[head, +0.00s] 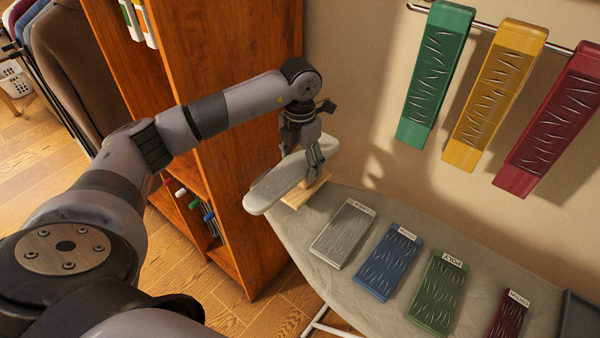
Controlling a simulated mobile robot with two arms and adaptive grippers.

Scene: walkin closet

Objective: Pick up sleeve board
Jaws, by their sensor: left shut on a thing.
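The sleeve board (274,187) is a small, padded, pale grey board with rounded ends and a light wooden base (303,192). It is at the far left end of the large ironing board (290,226), in the middle of the head view. My left gripper (314,160) points down at the sleeve board and is shut on it near its right part. The fingers hide part of the board. I cannot tell whether the base touches the ironing board. My right gripper is not in view.
Grey (343,233), blue (389,262), green (436,292) and dark red (506,318) labelled pads lie on the ironing board. Green, yellow and red pieces (548,120) hang from a wall rail. A wooden cabinet (235,90) stands close behind my left arm.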

